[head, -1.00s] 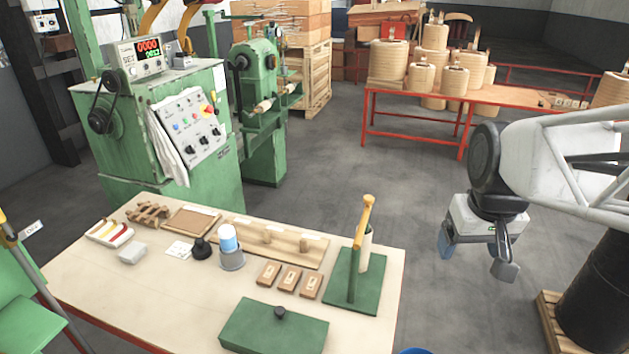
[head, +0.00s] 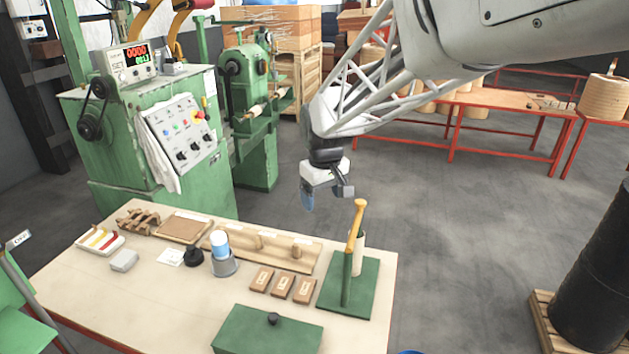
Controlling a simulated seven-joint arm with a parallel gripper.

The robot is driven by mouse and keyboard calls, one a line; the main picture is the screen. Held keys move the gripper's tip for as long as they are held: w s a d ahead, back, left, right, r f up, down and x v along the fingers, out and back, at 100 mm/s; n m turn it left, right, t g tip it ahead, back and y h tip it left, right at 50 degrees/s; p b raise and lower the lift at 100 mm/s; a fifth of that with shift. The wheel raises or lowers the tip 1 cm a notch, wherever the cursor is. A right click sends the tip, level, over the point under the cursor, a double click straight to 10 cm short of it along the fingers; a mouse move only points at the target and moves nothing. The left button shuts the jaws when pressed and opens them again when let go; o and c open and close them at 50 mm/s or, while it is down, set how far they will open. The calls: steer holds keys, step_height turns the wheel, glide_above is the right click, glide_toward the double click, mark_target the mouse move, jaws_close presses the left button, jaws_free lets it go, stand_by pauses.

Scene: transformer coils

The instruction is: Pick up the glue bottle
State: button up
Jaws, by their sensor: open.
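A blue cylinder with a white top (head: 220,243) stands upright in a grey cup (head: 224,267) on the workbench. It looks most like the glue bottle, but I can read no label on it. A small squat black object (head: 194,257) sits just left of the cup. My gripper (head: 326,196) is open and empty, in the air beyond the bench's back edge. It is up and to the right of the blue cylinder, well apart from it.
A green stand with a yellow-topped post (head: 354,240) rises at the bench's right end, near my gripper. Several brown blocks (head: 281,284), a wooden rack (head: 285,249) and a green box (head: 267,331) lie around the cup. The bench's left front (head: 150,310) is clear.

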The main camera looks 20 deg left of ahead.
mark_target(218, 235)
steer(key=a+f+n, duration=0.2)
steer(key=a+f, duration=0.3)
steer(key=a, duration=0.5)
steer(key=s+a+f+n, duration=0.1)
steer(key=a+f, duration=0.4)
steer(key=a, duration=0.5)
steer(key=a+f+n, duration=0.2)
steer(key=a+f, duration=0.3)
steer(key=a, duration=0.5)
steer(key=shift+s+a+f+n+g, duration=0.1)
steer(key=shift+s+a+n+g, duration=0.05)
steer(key=shift+a+n+g, duration=0.25)
steer(key=shift+f, duration=1.3)
steer(key=shift+f, duration=2.6)
